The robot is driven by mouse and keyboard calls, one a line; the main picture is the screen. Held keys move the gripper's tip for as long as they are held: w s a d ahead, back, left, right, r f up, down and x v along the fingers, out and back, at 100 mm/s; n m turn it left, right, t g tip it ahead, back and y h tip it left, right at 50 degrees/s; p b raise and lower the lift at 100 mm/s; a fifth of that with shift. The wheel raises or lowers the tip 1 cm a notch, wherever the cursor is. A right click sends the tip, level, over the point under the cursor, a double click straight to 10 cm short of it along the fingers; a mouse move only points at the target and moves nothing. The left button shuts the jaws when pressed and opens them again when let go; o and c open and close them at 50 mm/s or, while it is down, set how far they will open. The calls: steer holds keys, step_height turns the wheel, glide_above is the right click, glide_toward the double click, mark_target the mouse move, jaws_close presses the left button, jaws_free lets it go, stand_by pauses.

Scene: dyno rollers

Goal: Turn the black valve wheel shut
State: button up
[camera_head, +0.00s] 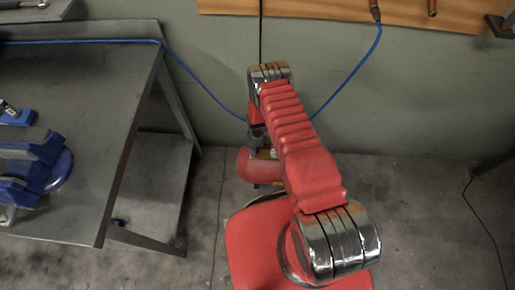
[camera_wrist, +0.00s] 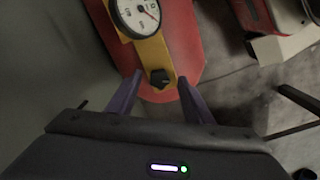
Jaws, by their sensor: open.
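The small black valve wheel (camera_wrist: 160,78) sits on a yellow bracket (camera_wrist: 153,52) in the wrist view. A round white gauge (camera_wrist: 136,16) is on the same bracket, above the wheel. Behind them is a red tank (camera_wrist: 187,38). My gripper (camera_wrist: 160,75) is open, with its two purple fingers on either side of the wheel in the picture. I cannot tell whether either finger touches it. In the head view, my red arm hides the wheel and my gripper; part of the red tank (camera_head: 256,167) shows beside it.
A grey metal workbench (camera_head: 85,95) with a blue vise (camera_head: 32,165) stands on the left. A blue hose (camera_head: 352,72) hangs along the wall from a wooden board (camera_head: 330,12). The concrete floor on the right is mostly clear.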

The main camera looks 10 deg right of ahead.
steer(key=shift+c, duration=0.3)
steer(key=c, duration=0.9)
steer(key=shift+d, duration=0.35)
steer(key=shift+c, duration=0.3)
steer(key=shift+a, duration=0.35)
steer(key=shift+c, duration=0.2)
steer(key=shift+a, duration=0.15)
steer(key=o, duration=1.1)
steer(key=shift+c, duration=0.2)
